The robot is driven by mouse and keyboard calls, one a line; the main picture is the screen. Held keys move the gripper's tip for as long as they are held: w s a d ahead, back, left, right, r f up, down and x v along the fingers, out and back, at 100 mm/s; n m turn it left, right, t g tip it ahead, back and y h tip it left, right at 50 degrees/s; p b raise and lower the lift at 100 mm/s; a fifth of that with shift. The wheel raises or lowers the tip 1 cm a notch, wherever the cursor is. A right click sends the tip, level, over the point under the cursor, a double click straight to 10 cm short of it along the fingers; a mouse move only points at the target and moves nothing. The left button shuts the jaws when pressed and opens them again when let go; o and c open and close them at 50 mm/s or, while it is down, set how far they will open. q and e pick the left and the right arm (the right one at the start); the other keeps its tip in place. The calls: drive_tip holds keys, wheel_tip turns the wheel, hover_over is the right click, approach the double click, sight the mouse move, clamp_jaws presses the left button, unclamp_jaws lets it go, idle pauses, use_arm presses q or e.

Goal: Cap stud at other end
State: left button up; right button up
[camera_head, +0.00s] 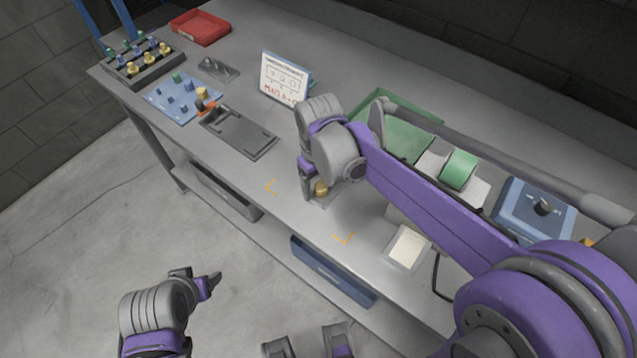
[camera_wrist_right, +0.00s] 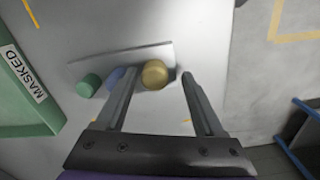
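A gold cap (camera_wrist_right: 155,75) sits at one end of a thin grey part (camera_wrist_right: 150,50) in the right wrist view. A blue cap (camera_wrist_right: 115,77) and a green cap (camera_wrist_right: 89,86) are beside it toward the other end. My right gripper (camera_wrist_right: 160,85) is open, with its fingers on either side of the gold cap and a gap to the right finger. My left gripper (camera_head: 203,282) is away from the table, over the floor, apparently open and empty.
A rack of colored caps (camera_head: 142,62), a blue board with pegs (camera_head: 180,98), a dark grey fixture (camera_head: 238,132) and a red tray (camera_head: 200,27) are at left. A sign (camera_head: 284,78) stands behind. A green mat (camera_head: 395,135), green roll (camera_head: 459,169) and blue box (camera_head: 533,210) are right.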

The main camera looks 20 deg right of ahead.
drive_tip(key=shift+r, duration=0.1)
wheel_tip(320, 180, up, 11)
drive_tip(key=p, duration=0.1)
idle(0.5)
drive_tip(key=s+d+f+m+t, duration=0.1)
drive_tip(key=s+d+f, duration=0.1)
drive_tip(key=s+f, duration=0.1)
drive_tip(key=s+d+f+m+t+p, duration=0.1)
drive_tip(key=s+d+f+m+t, duration=0.1)
drive_tip(key=s, duration=0.4)
drive_tip(key=s+d+f+m+t+p, duration=0.1)
drive_tip(key=s+d+f+t, duration=0.1)
drive_tip(key=s, duration=0.3)
drive_tip(key=shift+d+f+m, duration=0.15)
drive_tip(key=shift+d+f, duration=0.05)
drive_tip(key=shift+f, duration=0.25)
drive_tip(key=shift+d+f+m, duration=0.15)
drive_tip(key=shift+f, duration=0.3)
